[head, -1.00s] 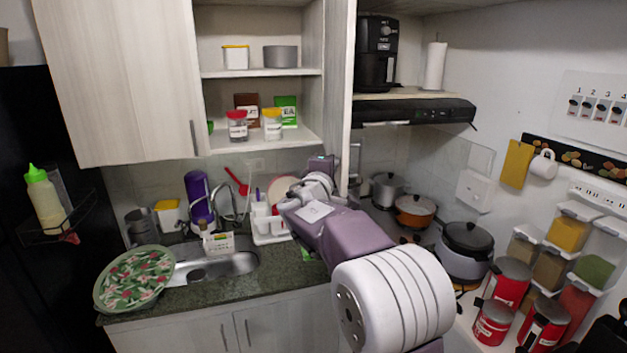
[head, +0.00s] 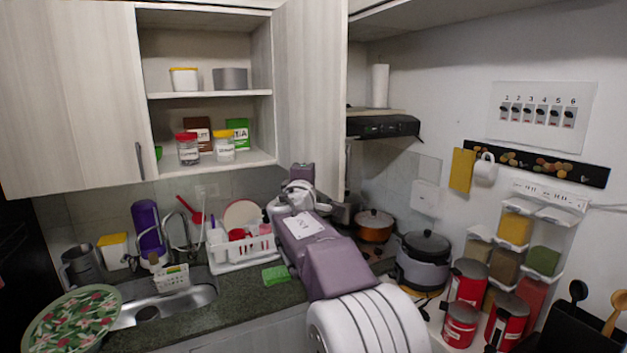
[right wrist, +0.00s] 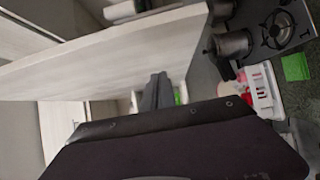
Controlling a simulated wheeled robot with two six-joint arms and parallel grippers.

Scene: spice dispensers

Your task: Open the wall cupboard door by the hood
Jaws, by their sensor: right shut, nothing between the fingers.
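The wall cupboard door by the hood (head: 310,85) is a pale wood-grain panel. It stands swung out from the open cupboard (head: 205,125), with shelves and jars showing to its left. In the right wrist view the door (right wrist: 110,60) crosses the upper left as a broad slanted panel. My right gripper (head: 302,172) is shut and empty, raised at the door's lower edge on the cupboard side. In the right wrist view its fingers (right wrist: 157,88) overlap the panel's edge; I cannot tell if they touch it. My left gripper is not in view.
The black hood (head: 385,125) is right of the door. Below are the sink (head: 165,308), a white dish rack (head: 225,265), an orange pot (head: 375,226) and a rice cooker (head: 424,265). Another cupboard door (head: 70,95) is at left. Red tins (head: 468,283) stand at right.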

